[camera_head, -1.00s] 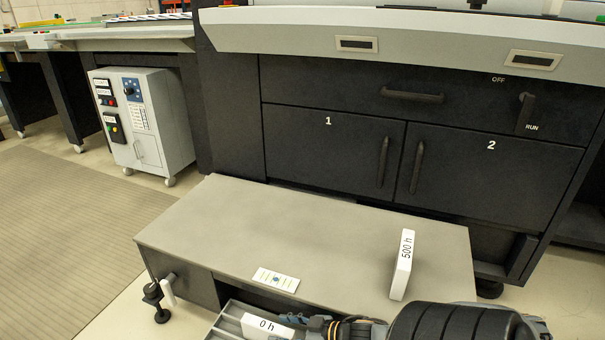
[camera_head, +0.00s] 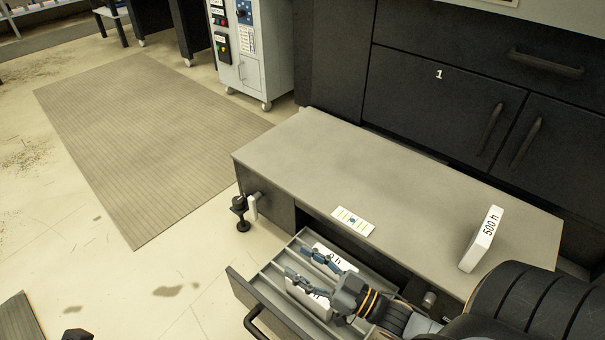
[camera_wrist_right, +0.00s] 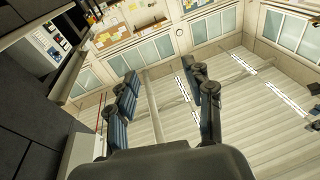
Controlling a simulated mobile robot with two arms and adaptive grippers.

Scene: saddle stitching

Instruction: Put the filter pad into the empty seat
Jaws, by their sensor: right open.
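A white filter pad marked "500 h" (camera_head: 483,240) stands on edge on the grey bench top at the right. White pads marked with an "h" lie in the open drawer (camera_head: 262,291), one behind the far finger (camera_head: 338,256) and one by the near finger (camera_head: 308,298). My right gripper (camera_head: 312,266) is over the drawer, its fingers spread near these pads; contact is unclear. In the right wrist view my gripper (camera_wrist_right: 165,98) is open with nothing between its fingers. My left gripper is not identifiable. I cannot make out an empty seat.
The bench top (camera_head: 330,160) is mostly clear; a small card (camera_head: 353,221) lies at its front edge. A clamp (camera_head: 241,212) is at its left end. Dark cabinet doors (camera_head: 445,100) stand behind. A ribbed mat (camera_head: 145,140) covers floor at the left.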

